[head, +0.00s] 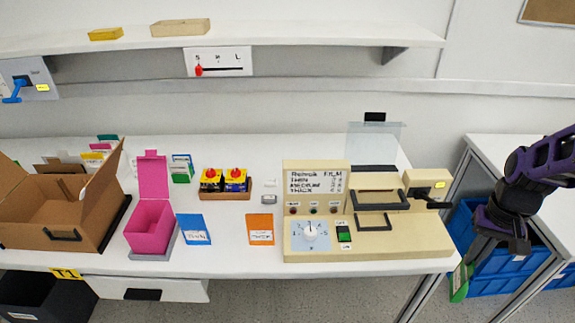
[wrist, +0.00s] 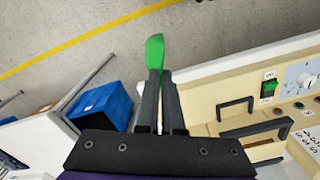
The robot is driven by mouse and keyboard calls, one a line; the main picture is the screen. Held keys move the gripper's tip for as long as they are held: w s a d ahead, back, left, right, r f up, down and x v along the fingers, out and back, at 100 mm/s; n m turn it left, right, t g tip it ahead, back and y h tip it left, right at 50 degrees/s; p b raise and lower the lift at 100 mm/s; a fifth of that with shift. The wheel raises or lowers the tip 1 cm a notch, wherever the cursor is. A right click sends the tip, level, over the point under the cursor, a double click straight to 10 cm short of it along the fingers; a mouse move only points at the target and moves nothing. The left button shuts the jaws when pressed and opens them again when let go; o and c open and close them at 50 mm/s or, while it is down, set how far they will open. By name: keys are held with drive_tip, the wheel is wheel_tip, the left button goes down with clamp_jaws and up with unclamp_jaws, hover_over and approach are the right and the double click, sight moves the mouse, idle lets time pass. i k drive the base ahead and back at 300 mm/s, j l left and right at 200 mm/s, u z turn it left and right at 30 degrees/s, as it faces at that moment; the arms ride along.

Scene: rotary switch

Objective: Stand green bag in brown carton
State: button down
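The green bag (head: 459,284) hangs thin and edge-on below my gripper (head: 471,258), right of the table's front right corner. In the wrist view the green bag (wrist: 154,52) sticks out past the fingertips of my gripper (wrist: 161,74), which are close together on it. The bag is clear of the table and over the floor. The brown carton (head: 90,228) stands at the far left of the table with its flaps up and open; a dark handle is on its front. The carton's floor is partly visible. The carton is not in the wrist view.
A pink box (head: 150,222) with a raised lid stands right of the carton. Blue (head: 194,229) and orange (head: 260,229) cards lie mid-table. A beige machine (head: 400,238) with handles and a dial fills the right end. Blue crates (head: 490,275) sit under the side table. A shelf (head: 300,38) runs above.

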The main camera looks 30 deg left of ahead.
sight(60, 213)
drive_tip(key=k+j, duration=0.2)
drive_tip(key=j, duration=0.25)
drive_tip(key=k+j, duration=0.2)
drive_tip(key=j, duration=0.25)
drive_tip(key=k+j, duration=0.2)
drive_tip(key=j, duration=0.3)
drive_tip(key=k+j, duration=0.25)
drive_tip(key=j, duration=0.2)
drive_tip(key=k+j, duration=0.2)
drive_tip(key=j, duration=0.25)
drive_tip(key=k+j, duration=0.2)
drive_tip(key=j, duration=0.25)
drive_tip(key=k+j, duration=0.2)
drive_tip(key=j, duration=0.3)
drive_tip(key=k+j, duration=0.2)
drive_tip(key=j, duration=0.25)
